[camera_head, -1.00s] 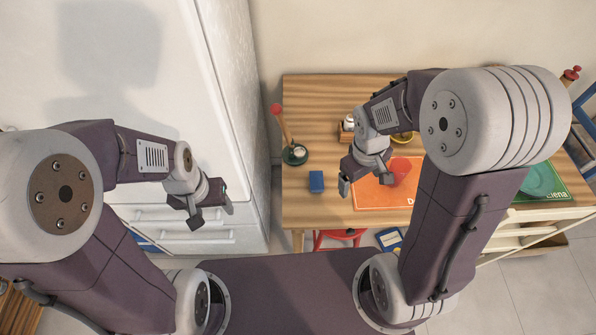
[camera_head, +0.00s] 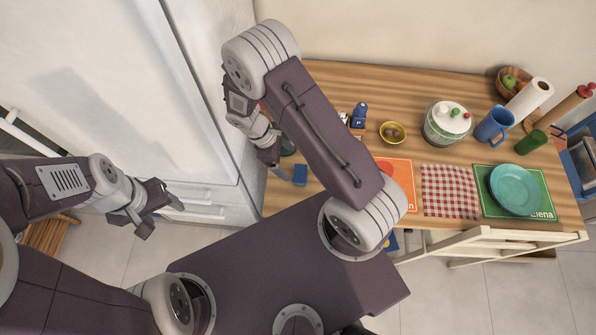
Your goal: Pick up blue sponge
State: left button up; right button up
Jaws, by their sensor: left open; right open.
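The blue sponge (camera_head: 300,175) is a small blue block lying on the wooden table (camera_head: 400,79) near its left front edge. My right gripper (camera_head: 277,166) is open and just left of the sponge in the picture, with its arm coming across the table. Whether it touches the sponge cannot be told from this view. My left gripper (camera_head: 162,217) is open and empty, away from the table in front of the white fridge (camera_head: 205,110).
An orange mat (camera_head: 403,172) lies right of the sponge, partly behind my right arm. Further right are a yellow bowl (camera_head: 393,132), a white pot (camera_head: 447,123), a checkered cloth (camera_head: 450,190), a blue mug (camera_head: 493,125) and a teal plate (camera_head: 515,188).

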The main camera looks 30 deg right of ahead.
aim_at(299, 173)
jog(key=x, duration=0.4)
jog(key=shift+s+d+f, duration=0.1)
jog(key=shift+d+f, duration=0.1)
jog(key=x, duration=0.4)
jog(key=shift+s+p, duration=0.15)
jog(key=shift+p, duration=0.15)
jog(key=shift+d+f, duration=0.15)
jog(key=shift+f, duration=0.1)
jog(key=c, duration=1.5)
jog(key=shift+r+p, duration=0.4)
jog(key=shift+r, duration=0.15)
jog(key=shift+c, duration=0.2)
notch_tip(299, 173, up, 4)
jog(key=p, duration=0.3)
jog(key=shift+s, duration=0.15)
jog(key=s+d+r+b, duration=0.1)
jog(key=s+d+r, duration=0.1)
jog(key=s+r, duration=0.4)
jog(key=shift+s+d+b, duration=0.25)
jog(key=shift+s+b, duration=0.1)
jog(key=shift+s, duration=2.15)
